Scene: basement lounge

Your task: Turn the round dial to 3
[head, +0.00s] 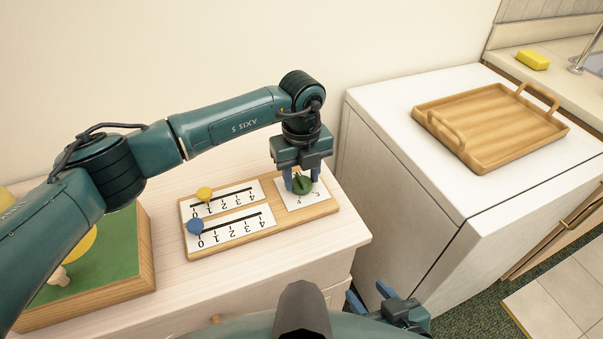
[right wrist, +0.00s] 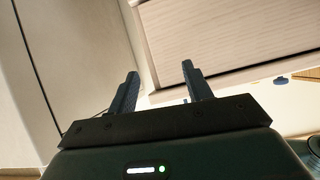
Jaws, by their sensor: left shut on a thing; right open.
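The green round dial (head: 302,184) sits on a white card at the right end of a wooden board (head: 290,222) on the dresser top. My left gripper (head: 303,183) points down over the dial, with its blue fingers closed on either side of it. Most of the card's markings are hidden by the gripper, so I cannot read the dial's setting. My right gripper (head: 372,297) is low in front of the dresser, open and empty; its two fingers also show apart in the right wrist view (right wrist: 160,88).
The board also has two slider scales with a yellow knob (head: 204,193) and a blue knob (head: 195,226). A green-topped wooden box (head: 118,250) stands at left. A white appliance (head: 400,120) at right bears a wooden tray (head: 485,125). A yellow sponge (head: 533,60) lies beyond.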

